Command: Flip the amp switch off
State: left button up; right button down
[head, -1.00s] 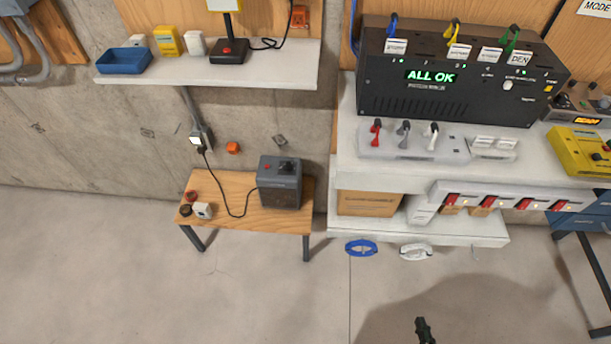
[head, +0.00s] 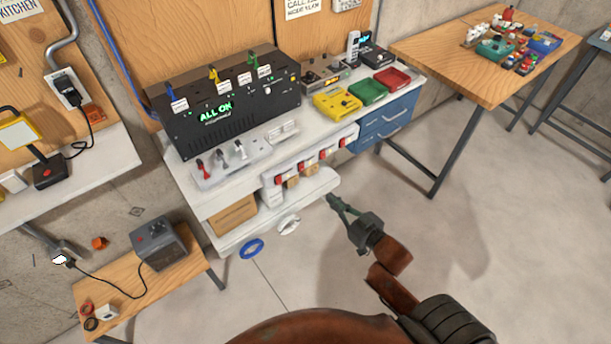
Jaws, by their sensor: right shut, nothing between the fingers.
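A grey box (head: 160,245) stands on the small wooden table (head: 195,268) at the lower left, with a dark fitting on its top and a black cable running from it; it may be the amp. I cannot make out a switch position on it. My right gripper (head: 334,202) is shut and empty, in front of the lower shelf of the white bench and well to the right of the grey box. My left gripper is not in view.
Blue (head: 251,249) and white (head: 288,225) rings lie below. A wooden table (head: 480,60) stands at the right. Open floor (head: 490,230) lies between.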

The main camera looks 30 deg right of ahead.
aim_at(302, 167)
jog(key=shift+w, duration=0.1)
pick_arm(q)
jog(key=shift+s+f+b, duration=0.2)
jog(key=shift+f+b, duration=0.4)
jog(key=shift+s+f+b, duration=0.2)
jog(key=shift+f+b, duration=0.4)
pick_arm(e)
jog(key=w+a+f, duration=0.1)
jog(key=w+f, duration=0.1)
jog(key=w, duration=1.1)
jog(key=shift+w, duration=0.35)
jog(key=shift+a, duration=0.1)
